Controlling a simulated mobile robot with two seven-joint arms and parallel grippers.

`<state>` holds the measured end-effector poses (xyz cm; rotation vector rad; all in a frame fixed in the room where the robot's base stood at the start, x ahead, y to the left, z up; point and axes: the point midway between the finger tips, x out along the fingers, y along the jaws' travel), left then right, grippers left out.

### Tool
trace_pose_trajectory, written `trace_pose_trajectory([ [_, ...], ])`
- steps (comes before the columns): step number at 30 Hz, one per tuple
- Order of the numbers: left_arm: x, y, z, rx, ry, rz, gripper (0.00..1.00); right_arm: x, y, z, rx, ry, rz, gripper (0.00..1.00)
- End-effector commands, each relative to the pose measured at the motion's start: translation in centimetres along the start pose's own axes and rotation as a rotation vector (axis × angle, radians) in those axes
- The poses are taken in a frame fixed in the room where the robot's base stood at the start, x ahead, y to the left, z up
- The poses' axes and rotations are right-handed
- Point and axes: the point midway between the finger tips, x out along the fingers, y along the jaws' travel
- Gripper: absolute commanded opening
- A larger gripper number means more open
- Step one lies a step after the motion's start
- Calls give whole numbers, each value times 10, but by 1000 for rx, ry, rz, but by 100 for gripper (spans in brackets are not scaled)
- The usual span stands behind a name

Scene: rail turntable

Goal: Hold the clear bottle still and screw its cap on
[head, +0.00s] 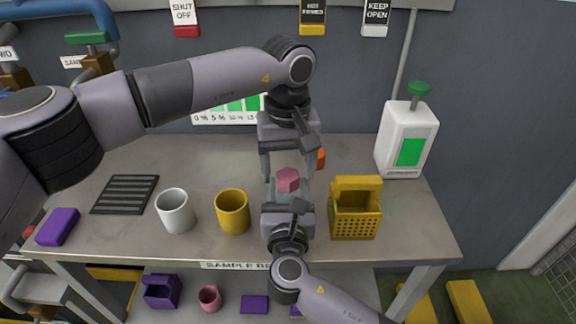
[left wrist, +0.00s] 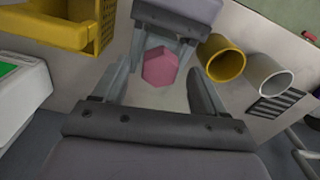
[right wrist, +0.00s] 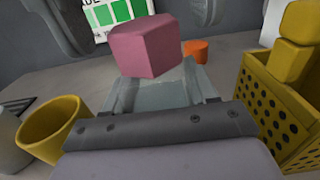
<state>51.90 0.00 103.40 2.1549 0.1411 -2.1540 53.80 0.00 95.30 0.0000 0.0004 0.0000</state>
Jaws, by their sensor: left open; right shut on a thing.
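The pink, faceted cap (head: 288,180) stands at the top of the clear bottle (right wrist: 158,92); I cannot tell whether its thread is engaged. The cap also shows in the left wrist view (left wrist: 160,67) and the right wrist view (right wrist: 146,46). My right gripper (head: 288,196) comes from the front, shut on the clear bottle's body. My left gripper (head: 284,172) comes from behind and above. Its fingers are open, one either side of the cap, with gaps between them and it. The bottle is mostly hidden in the head view.
A yellow perforated basket (head: 355,222) stands close on the right, a yellow mug (head: 232,212) and white mug (head: 175,211) on the left. An orange object (head: 320,159) is behind the grippers. A white dispenser (head: 407,139) stands at the back right.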

Motion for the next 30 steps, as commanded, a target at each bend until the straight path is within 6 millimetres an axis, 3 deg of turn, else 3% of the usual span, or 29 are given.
trace_pose_trajectory([
  [12,-79,1,0,1,4,3,72,0,0,0,0,0,0,2],
  [18,-109,0,0,1,3,2,72,0,0,0,0,0,0,2],
  [30,-118,0,0,1,0,1,72,0,0,0,0,0,0,2],
])
